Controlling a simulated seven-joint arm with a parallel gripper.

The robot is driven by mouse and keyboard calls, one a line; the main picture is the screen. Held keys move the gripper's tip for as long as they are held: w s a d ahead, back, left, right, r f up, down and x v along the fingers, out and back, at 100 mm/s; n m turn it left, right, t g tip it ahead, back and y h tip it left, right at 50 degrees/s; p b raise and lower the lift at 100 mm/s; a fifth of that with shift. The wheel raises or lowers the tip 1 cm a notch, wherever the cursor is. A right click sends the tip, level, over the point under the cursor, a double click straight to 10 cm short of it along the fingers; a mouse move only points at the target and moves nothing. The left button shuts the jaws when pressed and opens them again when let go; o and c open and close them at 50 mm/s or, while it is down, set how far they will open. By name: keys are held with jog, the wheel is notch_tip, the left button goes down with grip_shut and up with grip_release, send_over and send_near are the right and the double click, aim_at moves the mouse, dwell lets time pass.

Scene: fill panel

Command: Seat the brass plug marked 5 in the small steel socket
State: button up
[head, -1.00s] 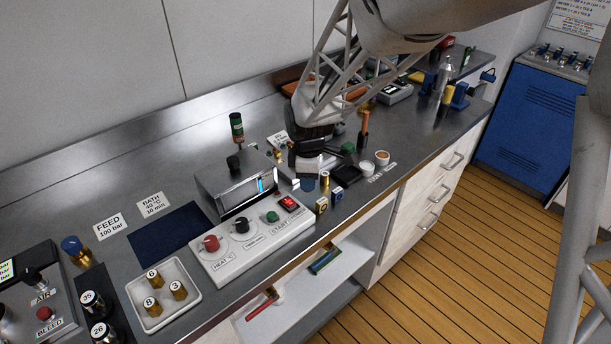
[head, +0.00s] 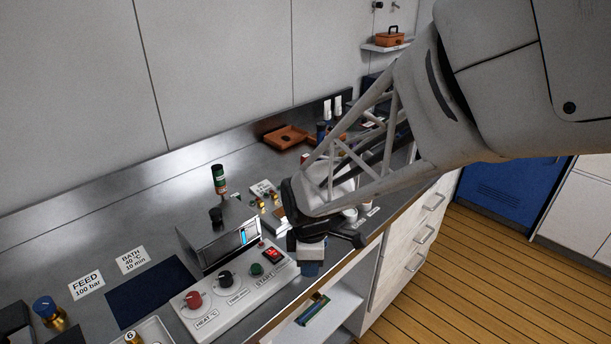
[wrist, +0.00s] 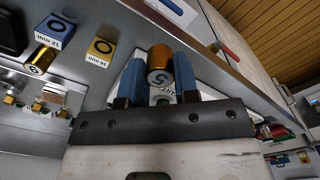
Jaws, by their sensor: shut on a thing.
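My gripper (wrist: 158,78) is shut on a brass plug (wrist: 159,60) in the wrist view. The plug's end face shows a 5, and one blue finger is on each side of it. In the head view my gripper (head: 311,266) is by the right end of the control panel, at the counter's front edge. The plug is hidden there. I cannot pick out the small steel socket for certain. Another brass plug (wrist: 41,61) lies near two small boxes, a yellow one marked 16 mm (wrist: 101,47) and a white-and-blue one marked 12 mm (wrist: 55,31).
The control panel (head: 215,306) with knobs and a red switch stands along the front edge. A steel box with a screen (head: 207,248) sits behind it. A dark blue mat (head: 150,293) and open steel counter are to the left.

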jog(key=shift+s, duration=0.25)
dwell(0.6)
jog(key=w+d+r, duration=0.1)
jog(key=w+r, duration=0.1)
jog(key=w, duration=1.1)
jog(key=shift+w+d+r, duration=0.25)
jog(key=shift+w+r, duration=0.1)
jog(key=shift+r, duration=0.05)
jog(key=shift+w, duration=0.1)
jog(key=w+a, duration=0.1)
jog(key=w, duration=0.4)
jog(key=w+a+f, duration=0.1)
jog(key=w, duration=0.4)
jog(key=w+a, duration=0.2)
jog(key=w, duration=0.3)
jog(key=shift+w+f, duration=0.15)
jog(key=shift+f, duration=0.1)
jog(key=shift+f, duration=0.1)
jog(key=shift+f, duration=1.65)
